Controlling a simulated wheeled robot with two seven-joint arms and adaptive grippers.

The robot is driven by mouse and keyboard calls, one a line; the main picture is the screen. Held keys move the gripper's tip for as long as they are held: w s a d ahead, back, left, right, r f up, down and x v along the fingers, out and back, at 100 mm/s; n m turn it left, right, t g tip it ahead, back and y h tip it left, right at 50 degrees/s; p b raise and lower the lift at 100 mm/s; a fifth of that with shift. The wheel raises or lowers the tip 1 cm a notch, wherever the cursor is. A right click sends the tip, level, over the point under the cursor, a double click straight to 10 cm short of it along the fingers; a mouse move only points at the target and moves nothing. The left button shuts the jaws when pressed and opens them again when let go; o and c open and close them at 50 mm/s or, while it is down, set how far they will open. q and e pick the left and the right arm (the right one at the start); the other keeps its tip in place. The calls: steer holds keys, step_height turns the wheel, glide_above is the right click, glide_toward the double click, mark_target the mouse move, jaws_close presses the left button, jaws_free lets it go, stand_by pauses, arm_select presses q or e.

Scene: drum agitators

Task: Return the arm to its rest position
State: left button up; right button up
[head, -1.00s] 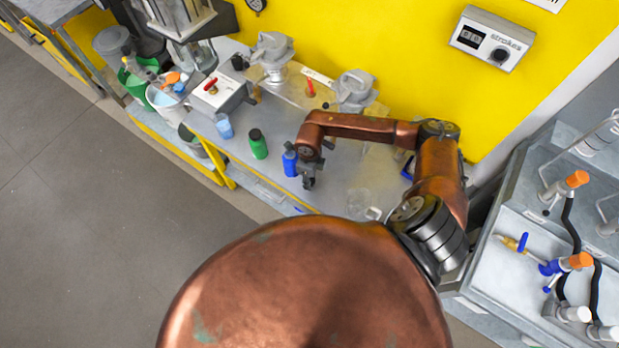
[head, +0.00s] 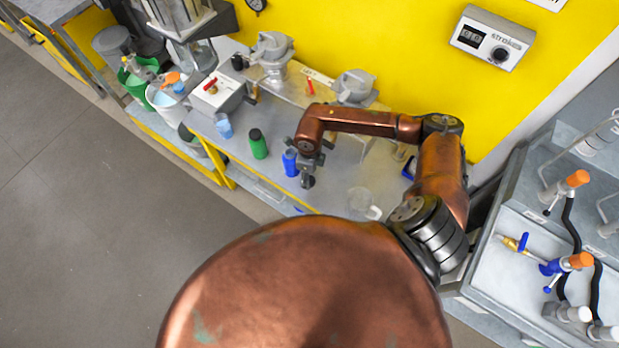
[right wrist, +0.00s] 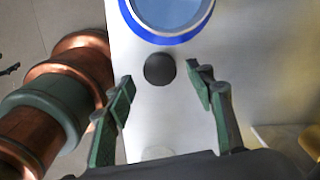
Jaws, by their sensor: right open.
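My right arm (head: 365,122) is copper-coloured and reaches left over the grey bench. Its gripper (head: 308,180) points down above the bench, just right of the blue bottle (head: 290,162). In the right wrist view the right gripper (right wrist: 160,82) is open, its two green-padded fingers apart with nothing held. Beyond the fingers lie a round dark knob-like thing (right wrist: 159,69) and a blue-rimmed round thing (right wrist: 172,32) cut by the top edge. My left gripper is not in view.
A green bottle (head: 258,144) and a light blue cup (head: 224,126) stand left on the bench (head: 335,180). A clear mug (head: 362,202) stands right of the gripper. Grey clamped devices (head: 354,86) stand behind, below a yellow wall with a counter box (head: 492,38).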

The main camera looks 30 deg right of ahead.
step_height(320, 180, up, 9)
steer(key=shift+r+b, duration=0.2)
steer(key=shift+b, duration=0.15)
